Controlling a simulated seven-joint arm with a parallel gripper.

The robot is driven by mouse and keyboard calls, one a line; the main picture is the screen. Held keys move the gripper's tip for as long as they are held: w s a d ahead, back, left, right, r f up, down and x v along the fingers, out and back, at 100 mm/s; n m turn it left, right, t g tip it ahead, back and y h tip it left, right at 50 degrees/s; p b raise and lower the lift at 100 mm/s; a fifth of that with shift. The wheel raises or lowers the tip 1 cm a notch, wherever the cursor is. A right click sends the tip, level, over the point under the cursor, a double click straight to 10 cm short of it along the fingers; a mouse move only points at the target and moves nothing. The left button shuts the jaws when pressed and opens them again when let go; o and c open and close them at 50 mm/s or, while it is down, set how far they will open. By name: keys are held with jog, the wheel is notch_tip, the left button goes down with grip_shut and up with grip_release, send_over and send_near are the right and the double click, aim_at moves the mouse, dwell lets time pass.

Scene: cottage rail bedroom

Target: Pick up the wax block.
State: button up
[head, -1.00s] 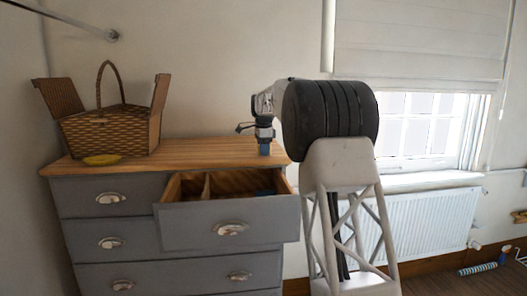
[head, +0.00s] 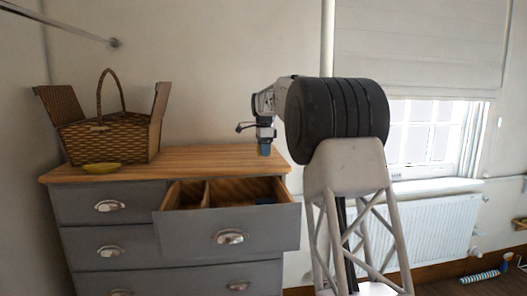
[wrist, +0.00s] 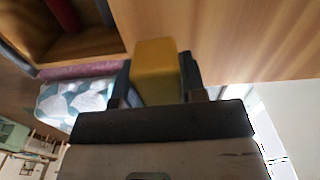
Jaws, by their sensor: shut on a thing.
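The wax block (wrist: 155,66) is a yellow, smooth block between the two fingers in the wrist view. My gripper (wrist: 158,82) is shut on it, with one dark finger on each side. In the head view my gripper (head: 264,150) points down at the right end of the dresser top, above and behind the open drawer. The block cannot be made out in the head view.
The grey dresser's wooden top (head: 195,160) is mostly clear. A wicker basket (head: 108,137) and a yellow object (head: 101,168) are at its left. The open drawer (head: 228,224) has a divider and a dark blue thing. A red thing (wrist: 63,14) shows in the wrist view.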

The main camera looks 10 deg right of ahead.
jog(key=s+r, duration=0.1)
jog(key=s, duration=1.2)
jog(key=shift+s, duration=0.3)
jog(key=shift+r, duration=0.1)
jog(key=o, duration=0.4)
jog(key=shift+c, duration=1.4)
